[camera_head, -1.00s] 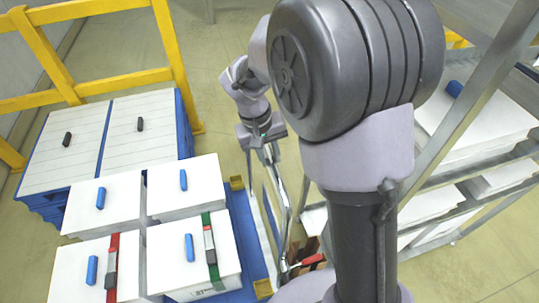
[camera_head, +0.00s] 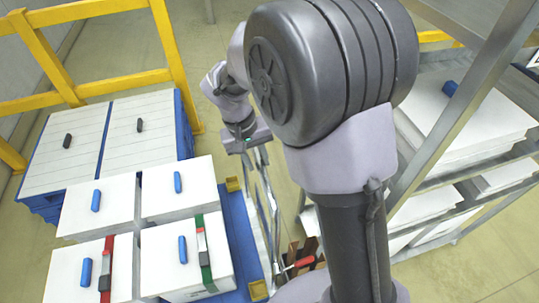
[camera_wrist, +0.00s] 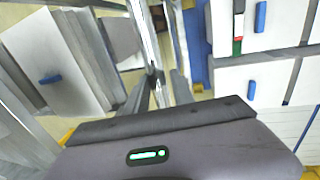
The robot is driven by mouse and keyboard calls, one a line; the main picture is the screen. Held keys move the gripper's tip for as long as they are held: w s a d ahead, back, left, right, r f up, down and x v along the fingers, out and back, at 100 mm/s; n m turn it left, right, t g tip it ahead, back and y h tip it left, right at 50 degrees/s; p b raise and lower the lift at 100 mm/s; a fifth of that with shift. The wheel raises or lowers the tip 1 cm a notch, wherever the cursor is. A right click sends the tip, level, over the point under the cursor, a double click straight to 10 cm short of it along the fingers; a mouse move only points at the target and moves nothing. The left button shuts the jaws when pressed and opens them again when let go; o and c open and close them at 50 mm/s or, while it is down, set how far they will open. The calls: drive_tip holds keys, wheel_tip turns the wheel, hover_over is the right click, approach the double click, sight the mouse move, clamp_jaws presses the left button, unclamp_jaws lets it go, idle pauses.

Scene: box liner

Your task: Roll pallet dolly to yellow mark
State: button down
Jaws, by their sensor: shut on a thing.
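The pallet dolly (camera_head: 236,222) is a low blue platform with yellow corner pieces, carrying several white boxes (camera_head: 187,255) with blue handles. Thin upright silver bars, apparently its push handle (camera_head: 263,195), stand along its right side. The dolly's blue edge also shows in the wrist view (camera_wrist: 196,48). My gripper (camera_head: 250,153) is at the top of these bars and shut on the handle; its jaws are small and hard to see in the head view. In the wrist view the bars meet my gripper (camera_wrist: 158,98). I cannot make out a yellow mark on the floor.
A blue stack with white panel lids (camera_head: 105,125) stands behind the dolly, close to it. Yellow railings (camera_head: 85,88) run behind that. A grey metal rack (camera_head: 470,165) with white boxes stands at the right. Bare floor shows in the centre back.

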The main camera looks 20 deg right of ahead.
drive_tip(key=a+p, duration=0.1)
drive_tip(key=a, duration=1.1)
drive_tip(key=shift+s+a+f+p, duration=0.15)
drive_tip(key=shift+p, duration=0.15)
drive_tip(key=c, duration=1.2)
unclamp_jaws()
drive_tip(key=shift+d, duration=0.8)
drive_tip(key=shift+c, duration=0.2)
drive_tip(key=shift+a, duration=0.55)
drive_tip(key=a+r+p, duration=0.3)
drive_tip(key=r+p, duration=0.3)
drive_tip(key=r, duration=1.1)
drive_tip(key=shift+a+r+p, duration=0.15)
drive_tip(key=shift+r+p, duration=0.05)
drive_tip(key=shift+p, duration=0.2)
